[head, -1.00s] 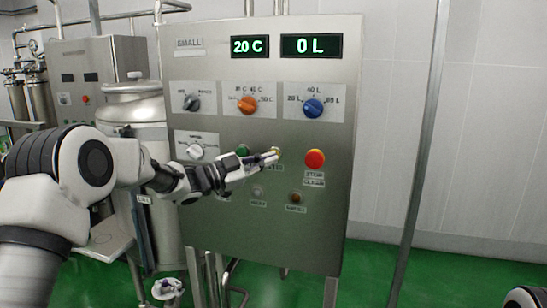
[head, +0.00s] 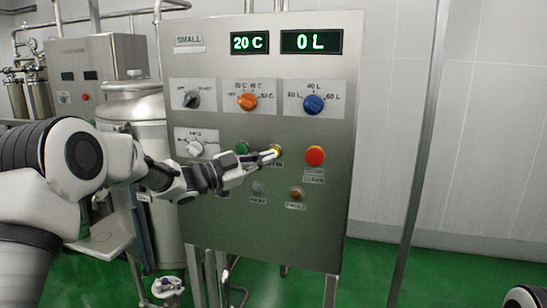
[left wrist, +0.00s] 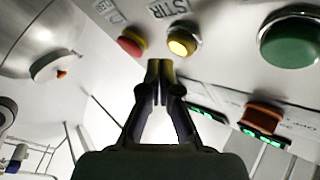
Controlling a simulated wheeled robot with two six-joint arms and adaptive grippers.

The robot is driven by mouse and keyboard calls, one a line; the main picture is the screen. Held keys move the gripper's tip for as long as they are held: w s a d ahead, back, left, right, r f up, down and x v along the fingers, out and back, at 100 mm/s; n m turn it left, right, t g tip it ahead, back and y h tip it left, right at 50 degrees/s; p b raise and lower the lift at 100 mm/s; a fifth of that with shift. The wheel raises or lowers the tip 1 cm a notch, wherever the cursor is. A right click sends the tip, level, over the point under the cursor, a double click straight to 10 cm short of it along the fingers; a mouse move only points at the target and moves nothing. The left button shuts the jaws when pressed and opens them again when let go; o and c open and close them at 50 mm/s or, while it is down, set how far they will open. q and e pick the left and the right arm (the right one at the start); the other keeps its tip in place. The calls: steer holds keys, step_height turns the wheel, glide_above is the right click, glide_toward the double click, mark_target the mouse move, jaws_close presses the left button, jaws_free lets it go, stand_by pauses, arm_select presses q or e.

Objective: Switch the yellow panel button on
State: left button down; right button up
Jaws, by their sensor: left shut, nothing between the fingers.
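The yellow button (head: 276,148) is on the steel control panel, between a green button (head: 242,148) and a red one (head: 315,156). It looks bright yellow, as if lit, and the fingertips partly cover it in the head view. My left gripper (head: 268,155) is shut and empty, its fingertips right by the button. In the left wrist view the yellow button (left wrist: 182,43) has a bright centre, and the shut fingertips (left wrist: 160,68) appear beside it with a small gap in the picture. Whether they touch it is unclear. My right gripper is not in view.
The panel has grey, orange (head: 247,102) and blue (head: 313,105) knobs, a white knob (head: 194,148) and small lamps (head: 297,194) below. Its displays read 20 C and 0 L (head: 311,41). A steel tank (head: 135,110) stands left; a pole (head: 420,140) stands right.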

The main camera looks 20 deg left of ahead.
arm_select(q)
steer(key=shift+s, duration=0.1)
steer(key=s+b, duration=0.2)
steer(key=s, duration=0.4)
steer(key=shift+a+b, duration=0.1)
steer(key=shift+b, duration=0.2)
stand_by(2.2)
